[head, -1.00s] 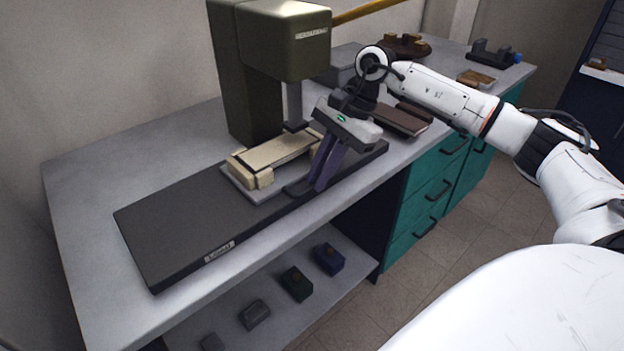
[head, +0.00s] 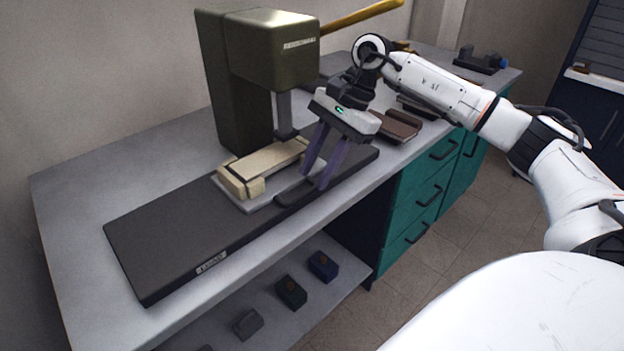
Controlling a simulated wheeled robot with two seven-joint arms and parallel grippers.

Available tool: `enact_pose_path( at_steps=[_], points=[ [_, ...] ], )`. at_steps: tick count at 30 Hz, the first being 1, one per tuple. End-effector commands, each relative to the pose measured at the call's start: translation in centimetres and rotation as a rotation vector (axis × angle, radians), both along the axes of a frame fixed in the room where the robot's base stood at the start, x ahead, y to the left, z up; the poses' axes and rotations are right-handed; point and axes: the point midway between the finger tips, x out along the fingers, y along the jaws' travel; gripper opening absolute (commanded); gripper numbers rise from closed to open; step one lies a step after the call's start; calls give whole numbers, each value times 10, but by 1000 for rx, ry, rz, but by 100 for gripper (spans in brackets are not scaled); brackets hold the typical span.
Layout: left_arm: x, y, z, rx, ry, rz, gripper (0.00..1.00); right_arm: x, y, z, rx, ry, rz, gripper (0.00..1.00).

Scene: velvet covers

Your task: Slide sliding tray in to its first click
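The sliding tray (head: 235,201) is a light grey plate on the long dark base (head: 165,235) of a green press (head: 270,60). It carries a cream block fixture (head: 262,168), partly under the press ram (head: 284,115). A dark handle (head: 291,198) runs along the tray's near side. My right gripper (head: 315,179) points down at the handle's right end, with its two purple fingers apart and a gap between them. Whether the fingertips touch the handle is not clear. The far end of the tray is partly hidden by the fingers. My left gripper is not in view.
A yellow lever (head: 362,16) sticks out from the press to the right. A brown block (head: 398,124) lies on the bench behind the gripper. A blue block (head: 322,266) and other small blocks lie on the lower shelf. The left of the bench is clear.

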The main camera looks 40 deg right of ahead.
Motion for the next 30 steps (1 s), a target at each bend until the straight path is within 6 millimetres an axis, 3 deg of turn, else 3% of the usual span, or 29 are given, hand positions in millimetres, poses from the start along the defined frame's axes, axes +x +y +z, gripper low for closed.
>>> enact_pose_path(
  at_steps=[3,9,30],
  points=[
    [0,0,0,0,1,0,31,-3,-8,19,1,-2,-1,30],
    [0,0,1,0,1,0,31,-6,-16,36,0,-1,0,30],
    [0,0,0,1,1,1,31,-6,-16,38,1,1,1,30]
  ],
)
